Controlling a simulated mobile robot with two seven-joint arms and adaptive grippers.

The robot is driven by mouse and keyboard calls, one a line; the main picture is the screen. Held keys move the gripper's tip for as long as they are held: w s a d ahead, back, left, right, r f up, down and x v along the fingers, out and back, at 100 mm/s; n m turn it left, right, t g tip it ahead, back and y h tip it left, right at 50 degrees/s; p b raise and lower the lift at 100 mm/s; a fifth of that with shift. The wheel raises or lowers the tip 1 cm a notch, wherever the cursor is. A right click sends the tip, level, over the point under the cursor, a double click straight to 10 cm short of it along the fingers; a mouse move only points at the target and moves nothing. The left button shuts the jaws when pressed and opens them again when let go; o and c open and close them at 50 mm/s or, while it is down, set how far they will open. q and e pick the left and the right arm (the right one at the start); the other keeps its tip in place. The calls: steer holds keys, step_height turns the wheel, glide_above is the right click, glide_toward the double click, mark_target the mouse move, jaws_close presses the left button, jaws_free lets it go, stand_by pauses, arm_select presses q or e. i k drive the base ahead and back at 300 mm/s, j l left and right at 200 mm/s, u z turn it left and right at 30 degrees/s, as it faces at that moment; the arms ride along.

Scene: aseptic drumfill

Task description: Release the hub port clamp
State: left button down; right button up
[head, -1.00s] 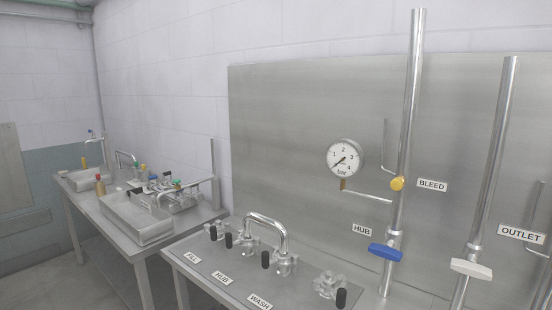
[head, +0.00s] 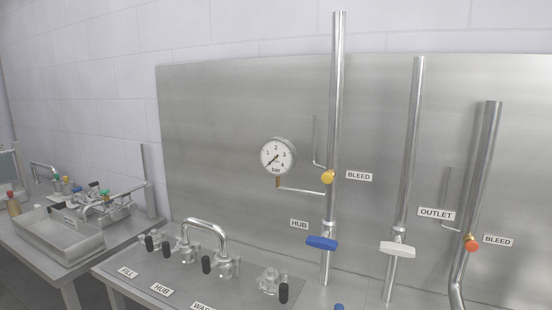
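The port panel (head: 180,286) is a steel bench top at the lower left with labels FILL, HUB and a partly cut-off WASH. The HUB label (head: 161,290) lies in front of a port with a clamp (head: 188,254) and a black handle. A bent steel pipe (head: 206,223) joins this port to the clamped port (head: 229,267) to its right. Whether the hub clamp is closed or loosened is too small to tell. Neither of my grippers is in view.
A pressure gauge (head: 278,156), a blue HUB valve handle (head: 322,243), a white valve handle (head: 397,248) and yellow (head: 328,177) and orange (head: 471,242) bleed knobs stand along the steel backsplash. A side table with a steel tray (head: 62,240) is at left.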

mark_target(167, 254)
steer(key=i+j+z, duration=0.2)
steer(key=j, duration=0.55)
steer(key=i+j+z, duration=0.2)
steer(key=j, duration=0.55)
steer(key=j+z, duration=0.15)
steer(key=j, duration=0.65)
steer(key=i+j+z, duration=0.2)
steer(key=j, duration=0.6)
steer(key=k, duration=0.05)
